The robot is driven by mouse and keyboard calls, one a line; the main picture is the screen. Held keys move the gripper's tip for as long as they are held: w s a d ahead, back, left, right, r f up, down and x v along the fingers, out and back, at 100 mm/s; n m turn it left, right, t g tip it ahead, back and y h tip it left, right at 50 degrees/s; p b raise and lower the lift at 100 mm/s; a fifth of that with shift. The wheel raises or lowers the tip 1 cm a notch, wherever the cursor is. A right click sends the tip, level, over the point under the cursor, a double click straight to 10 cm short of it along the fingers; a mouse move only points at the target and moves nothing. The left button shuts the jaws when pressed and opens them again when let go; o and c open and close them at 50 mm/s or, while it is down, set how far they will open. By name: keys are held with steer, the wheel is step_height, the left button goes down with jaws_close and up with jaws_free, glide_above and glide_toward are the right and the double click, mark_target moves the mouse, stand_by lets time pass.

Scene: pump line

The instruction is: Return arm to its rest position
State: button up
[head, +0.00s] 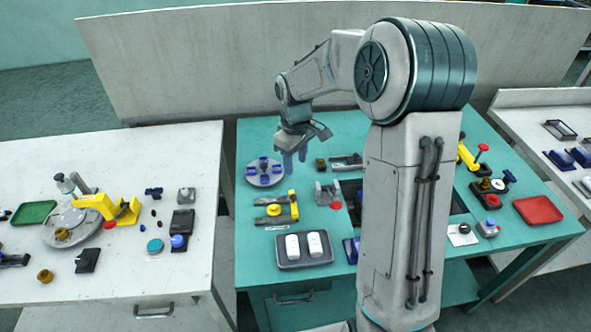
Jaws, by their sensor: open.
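My arm rises from the lower right of the head view and bends over to the left at its top. My gripper (292,158) points down above the teal table (325,274), near its back left part. Its fingers are apart and I see nothing between them. It hangs beside and above a round grey plate (252,180) with several blue pieces on it. The arm column hides part of the table's middle.
A grey tray (282,262) with two white pieces and a yellow clamp (294,205) are on the teal table. A red tray (538,210) is at its right. A white table (180,135) stands left, with a green tray (34,213). A tall panel (190,60) stands behind.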

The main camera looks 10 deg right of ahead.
steer(key=shift+r, duration=0.15)
stand_by(0.3)
steer(key=s+d+r+m+t, duration=0.1)
steer(key=s+r+m, duration=0.3)
steer(key=s, duration=0.8)
steer(key=s+d+r+m+t, duration=0.1)
steer(key=s+r+m, duration=0.3)
steer(key=s, duration=0.9)
steer(key=shift+r+t, duration=0.6)
steer(key=shift+r, duration=0.05)
